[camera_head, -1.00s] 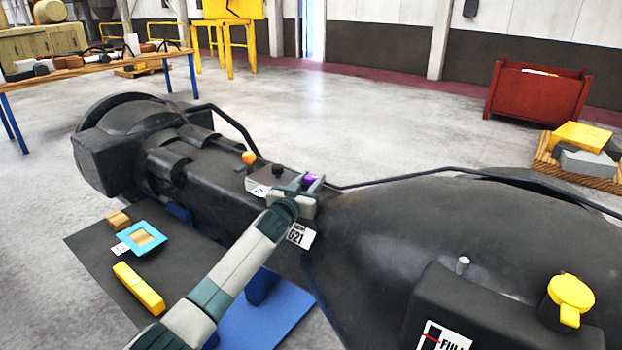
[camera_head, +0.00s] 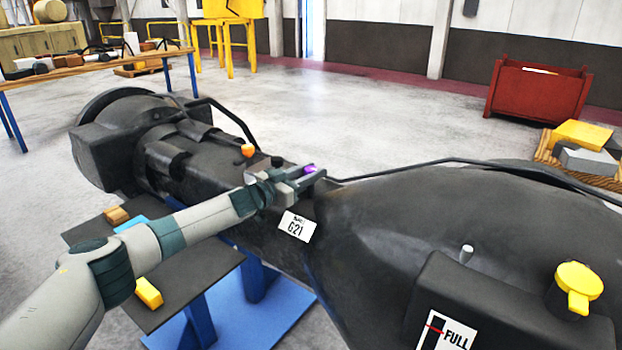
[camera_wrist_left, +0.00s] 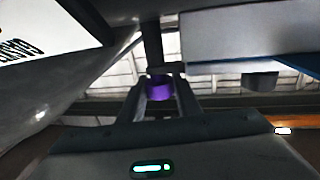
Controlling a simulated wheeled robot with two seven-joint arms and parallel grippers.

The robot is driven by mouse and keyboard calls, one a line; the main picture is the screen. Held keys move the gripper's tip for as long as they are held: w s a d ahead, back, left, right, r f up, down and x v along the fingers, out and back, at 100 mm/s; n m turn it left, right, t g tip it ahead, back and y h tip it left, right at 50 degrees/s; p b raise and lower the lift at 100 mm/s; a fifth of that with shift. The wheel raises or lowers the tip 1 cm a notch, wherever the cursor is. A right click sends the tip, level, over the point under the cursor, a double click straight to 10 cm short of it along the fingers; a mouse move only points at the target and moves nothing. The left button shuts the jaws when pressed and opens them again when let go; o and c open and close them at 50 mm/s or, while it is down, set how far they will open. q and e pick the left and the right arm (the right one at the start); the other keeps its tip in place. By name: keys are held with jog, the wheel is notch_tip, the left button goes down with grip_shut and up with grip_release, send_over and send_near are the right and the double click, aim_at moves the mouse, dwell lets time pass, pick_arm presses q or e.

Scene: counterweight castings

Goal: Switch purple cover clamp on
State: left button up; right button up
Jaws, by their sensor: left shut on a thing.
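The purple cover clamp (camera_head: 309,169) sits on the small panel on top of the dark casting, near a black and an orange knob. My left gripper (camera_head: 306,178) comes in from the left at the purple part and hides much of the panel. In the left wrist view the purple part (camera_wrist_left: 159,88) lies between the two fingers, at the lower end of a dark stem. The left gripper (camera_wrist_left: 165,78) is shut on it. My right gripper does not show.
The orange knob (camera_head: 248,150) and the black knob (camera_head: 277,161) stand close to the left gripper. A dark rod runs along the casting (camera_head: 400,230). A yellow cap (camera_head: 574,288) is at the right. A yellow block (camera_head: 148,292) lies on the dark shelf below my arm.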

pick_arm(q)
jog(key=shift+m+g+h+b, duration=0.3)
jog(key=shift+g+b, duration=0.05)
jog(key=shift+g, duration=0.05)
dwell(0.4)
jog(key=o, duration=1.1)
jog(key=shift+c, duration=0.2)
jog(key=shift+a, duration=0.1)
jog(key=shift+b+v, duration=0.4)
jog(key=shift+v, duration=0.7)
jog(key=b+v, duration=0.4)
jog(key=v, duration=1.1)
